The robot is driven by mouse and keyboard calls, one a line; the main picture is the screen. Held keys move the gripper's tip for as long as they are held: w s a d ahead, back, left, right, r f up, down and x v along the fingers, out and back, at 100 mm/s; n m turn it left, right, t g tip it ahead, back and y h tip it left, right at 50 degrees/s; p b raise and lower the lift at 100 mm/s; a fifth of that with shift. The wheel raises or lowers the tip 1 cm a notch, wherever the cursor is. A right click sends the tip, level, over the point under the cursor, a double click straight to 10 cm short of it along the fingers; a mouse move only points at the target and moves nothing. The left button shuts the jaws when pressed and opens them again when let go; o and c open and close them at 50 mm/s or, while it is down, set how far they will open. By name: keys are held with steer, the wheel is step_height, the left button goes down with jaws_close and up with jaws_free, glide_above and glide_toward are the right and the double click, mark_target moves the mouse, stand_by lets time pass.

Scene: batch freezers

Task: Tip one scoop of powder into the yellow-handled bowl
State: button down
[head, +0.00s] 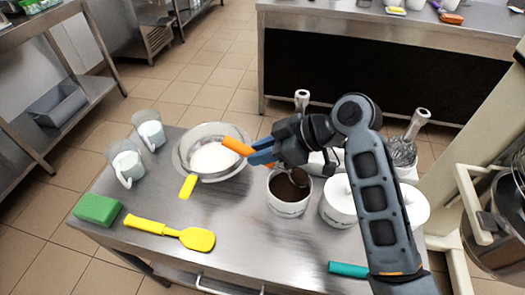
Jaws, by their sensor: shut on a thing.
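My gripper (264,153) is shut on an orange-handled scoop (236,146), just right of the bowl's rim. The orange handle sticks out left over the bowl's right edge. An open white tub (289,208) with dark brown powder stands below and right of the gripper. The scoop's far end is near this tub's mouth; I cannot tell whether it carries powder.
Two clear jugs (126,163) with white contents stand left of the bowl. A green sponge (97,208) and yellow spatula (170,232) lie in front. Lidded white tubs (338,207), a whisk (403,152) and a teal handle (348,269) are at right. The front middle is clear.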

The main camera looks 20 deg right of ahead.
steer(key=shift+r+p, duration=0.4)
steer(key=shift+r, duration=0.35)
steer(key=shift+w+a+r+g+h, duration=0.1)
steer(key=shift+w+a+g+h, duration=0.15)
steer(key=shift+a+g+h, duration=0.2)
steer(key=shift+w+a+h, duration=0.15)
steer(key=shift+h, duration=0.2)
steer(key=shift+w+a+g+h, duration=0.3)
steer(key=shift+a+g+h, duration=0.05)
steer(key=shift+g+h, duration=0.55)
